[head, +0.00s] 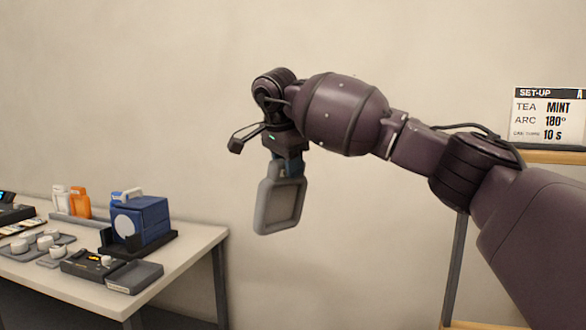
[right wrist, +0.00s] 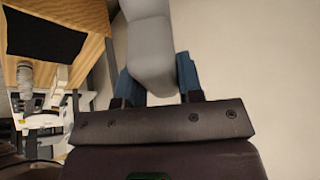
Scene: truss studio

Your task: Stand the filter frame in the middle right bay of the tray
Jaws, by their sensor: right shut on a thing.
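The filter frame (head: 263,208) is a grey rounded rectangle with a paler recessed face. It hangs roughly upright, slightly tilted, in the air below my right gripper (head: 287,170). The gripper's blue fingers are shut on its top end. In the right wrist view the frame (right wrist: 152,50) shows as a grey block between the two blue fingers (right wrist: 156,80). I cannot make out a tray with bays for the frame in either view. My left gripper is not in view.
A pale table (head: 207,240) at the left holds a blue box (head: 150,220), orange and white bottles, cups and a small dark tray (head: 135,278). A set-up sign (head: 549,112) stands at the right. The right wrist view shows a black mat (right wrist: 45,35) on wood. Plain wall lies behind the frame.

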